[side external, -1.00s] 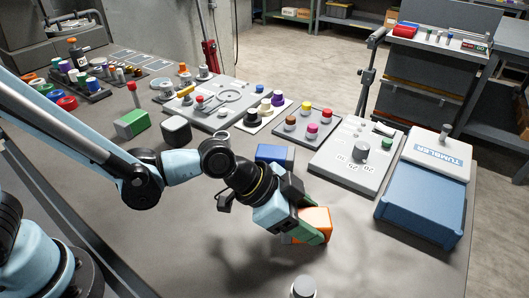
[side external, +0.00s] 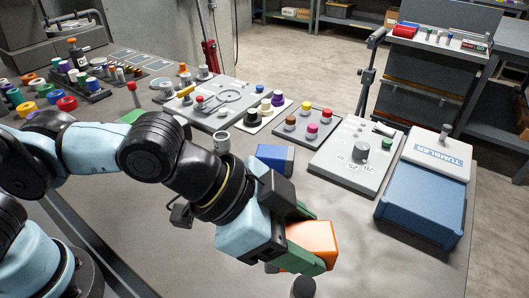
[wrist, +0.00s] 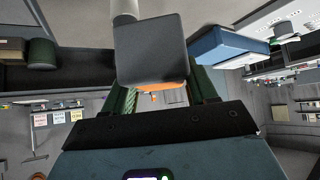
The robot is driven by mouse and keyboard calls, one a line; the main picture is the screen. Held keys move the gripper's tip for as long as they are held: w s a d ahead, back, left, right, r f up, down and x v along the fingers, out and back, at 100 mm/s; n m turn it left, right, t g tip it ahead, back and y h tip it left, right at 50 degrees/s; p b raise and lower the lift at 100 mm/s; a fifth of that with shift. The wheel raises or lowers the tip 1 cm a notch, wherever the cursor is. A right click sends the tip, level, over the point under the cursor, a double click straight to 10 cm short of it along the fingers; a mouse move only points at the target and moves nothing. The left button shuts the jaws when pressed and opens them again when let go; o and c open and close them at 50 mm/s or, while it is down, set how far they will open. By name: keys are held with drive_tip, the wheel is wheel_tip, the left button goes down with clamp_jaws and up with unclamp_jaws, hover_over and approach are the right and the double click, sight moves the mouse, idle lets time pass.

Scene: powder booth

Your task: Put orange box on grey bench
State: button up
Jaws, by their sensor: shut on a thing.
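My gripper (side external: 302,246) is shut on the orange box (side external: 318,238), with its green fingers on the box's sides. The box is tilted and appears to be held above the grey bench (side external: 345,215); the exact gap is hard to tell. In the wrist view, the box's orange edge (wrist: 160,86) shows between the green fingers, below a dark square face. My gripper (wrist: 162,92) hides part of the box in both views.
A blue box (side external: 275,158) lies just behind my gripper. A dark round knob (side external: 304,287) stands close below the orange box. The blue tumbler case (side external: 420,203) and a grey dial panel (side external: 350,165) are to the right. Bare bench lies between.

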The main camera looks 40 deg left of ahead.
drive_tip(key=shift+s+d+r, duration=0.1)
drive_tip(key=shift+s+r, duration=0.2)
drive_tip(key=shift+s, duration=0.15)
drive_tip(key=shift+w+a+n+y, duration=0.1)
drive_tip(key=shift+a+n+y, duration=0.3)
drive_tip(key=shift+n+y, duration=0.3)
drive_tip(key=a+f+n+g+h, duration=0.15)
drive_tip(key=a+n, duration=0.45)
drive_tip(key=n, duration=1)
drive_tip(key=a+f+n+h, duration=0.15)
drive_tip(key=a+n, duration=0.55)
drive_tip(key=n, duration=0.9)
drive_tip(key=shift+y, duration=0.4)
drive_tip(key=shift+w+d+f, duration=0.1)
drive_tip(key=shift+w+f, duration=0.05)
drive_tip(key=shift+f, duration=1.1)
drive_tip(key=shift+w+f, duration=0.15)
drive_tip(key=shift+f, duration=1.1)
drive_tip(key=shift+w+d+f, duration=0.1)
drive_tip(key=shift+w+f, duration=0.05)
drive_tip(key=shift+f, duration=1.1)
drive_tip(key=shift+f, duration=0.1)
drive_tip(key=o, duration=1.2)
